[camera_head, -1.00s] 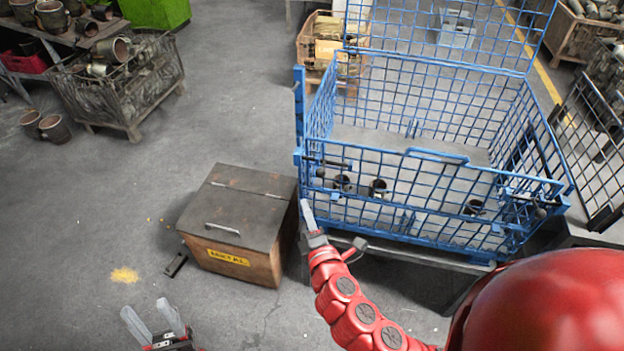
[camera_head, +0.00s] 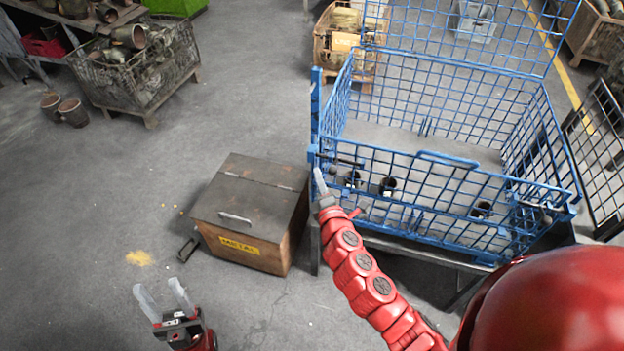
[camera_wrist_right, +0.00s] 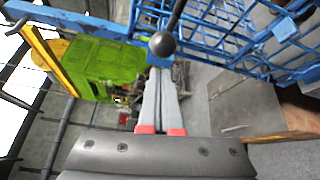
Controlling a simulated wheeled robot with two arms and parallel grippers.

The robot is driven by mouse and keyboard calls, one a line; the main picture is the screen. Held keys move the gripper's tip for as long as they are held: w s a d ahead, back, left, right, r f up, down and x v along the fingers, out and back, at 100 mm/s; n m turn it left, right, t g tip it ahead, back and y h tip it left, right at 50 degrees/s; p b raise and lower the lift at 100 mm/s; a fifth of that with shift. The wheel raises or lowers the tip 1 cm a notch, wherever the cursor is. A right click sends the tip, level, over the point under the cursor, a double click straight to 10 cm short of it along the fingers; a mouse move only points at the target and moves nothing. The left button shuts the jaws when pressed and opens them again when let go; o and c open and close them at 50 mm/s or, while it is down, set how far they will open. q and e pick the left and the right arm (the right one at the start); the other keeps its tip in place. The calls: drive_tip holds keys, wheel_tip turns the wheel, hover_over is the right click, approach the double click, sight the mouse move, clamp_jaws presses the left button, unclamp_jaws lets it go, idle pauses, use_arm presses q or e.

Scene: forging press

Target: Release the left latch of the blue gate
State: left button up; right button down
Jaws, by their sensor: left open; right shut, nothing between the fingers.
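The blue gate (camera_head: 447,158) is the wire-mesh front panel of a blue cage, upright in the head view. Its left latch (camera_head: 347,163) is a dark bar near the gate's upper left corner. A dark ball knob on a rod (camera_wrist_right: 162,44) shows in the right wrist view, just beyond my right fingertips; whether they touch cannot be told. My right gripper (camera_head: 318,172) is shut and empty, close to the cage's left front corner. It also shows in the right wrist view (camera_wrist_right: 159,75). My left gripper (camera_head: 158,287) is open and empty, low at the left over the floor.
A wooden box with a dark lid (camera_head: 250,200) stands left of the cage. Several dark round parts, such as this one (camera_head: 388,187), show through the gate mesh. A wire crate of metal parts (camera_head: 140,75) is at the upper left.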

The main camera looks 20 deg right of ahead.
drive_tip(key=shift+s+d+r, duration=0.15)
drive_tip(key=shift+s+d, duration=0.15)
drive_tip(key=shift+d, duration=0.3)
drive_tip(key=s+d, duration=0.1)
drive_tip(key=d, duration=0.1)
drive_tip(key=s+d, duration=0.1)
drive_tip(key=d, duration=0.1)
drive_tip(key=shift+s+p, duration=0.3)
drive_tip(key=shift+p, duration=0.05)
